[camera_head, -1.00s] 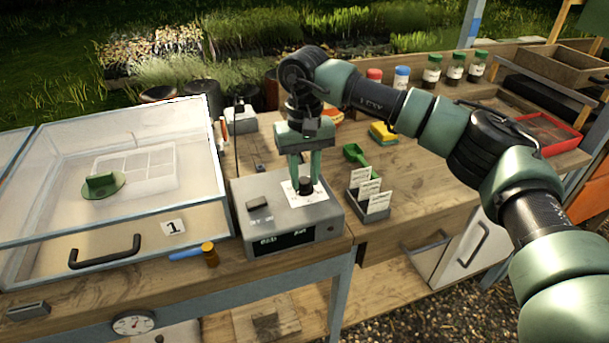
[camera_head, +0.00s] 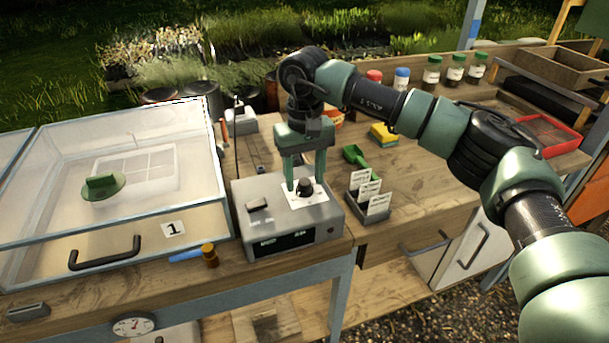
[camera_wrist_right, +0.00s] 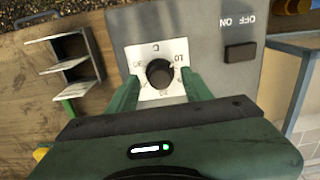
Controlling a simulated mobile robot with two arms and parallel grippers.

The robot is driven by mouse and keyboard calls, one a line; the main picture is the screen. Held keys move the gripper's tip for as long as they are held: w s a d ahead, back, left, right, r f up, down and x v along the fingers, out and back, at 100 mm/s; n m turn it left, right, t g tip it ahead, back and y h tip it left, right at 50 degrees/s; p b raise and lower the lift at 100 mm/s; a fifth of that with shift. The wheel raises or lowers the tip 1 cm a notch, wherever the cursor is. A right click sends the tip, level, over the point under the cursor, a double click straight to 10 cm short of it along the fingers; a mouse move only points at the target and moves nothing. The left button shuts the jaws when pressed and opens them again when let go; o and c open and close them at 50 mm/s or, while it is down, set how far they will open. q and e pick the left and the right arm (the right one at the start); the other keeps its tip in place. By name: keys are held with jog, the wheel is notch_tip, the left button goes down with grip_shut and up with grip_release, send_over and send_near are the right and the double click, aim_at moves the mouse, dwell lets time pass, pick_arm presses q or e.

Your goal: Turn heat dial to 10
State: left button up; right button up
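The heat dial is a black knob (camera_head: 305,187) on a white scale plate (camera_head: 296,203), on top of a grey control box (camera_head: 325,212). In the right wrist view the knob (camera_wrist_right: 160,73) sits in the middle of its plate, whose marks are only partly readable. My right gripper (camera_head: 305,185) points down over the plate. Its green fingers are apart, one on each side of the knob, with gaps showing in the right wrist view (camera_wrist_right: 160,85). It is open and holds nothing. My left gripper is not in view.
A black ON/OFF switch (camera_head: 257,205) is on the box. A glass case (camera_head: 120,240) stands left, and a card holder (camera_head: 368,208) stands close on the right. A green scoop (camera_head: 356,155) lies behind the holder.

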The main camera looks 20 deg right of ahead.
aim_at(305, 181)
notch_tip(305, 181, up, 8)
jog(key=shift+f+b, duration=0.1)
jog(key=shift+b, duration=0.25)
dwell(0.5)
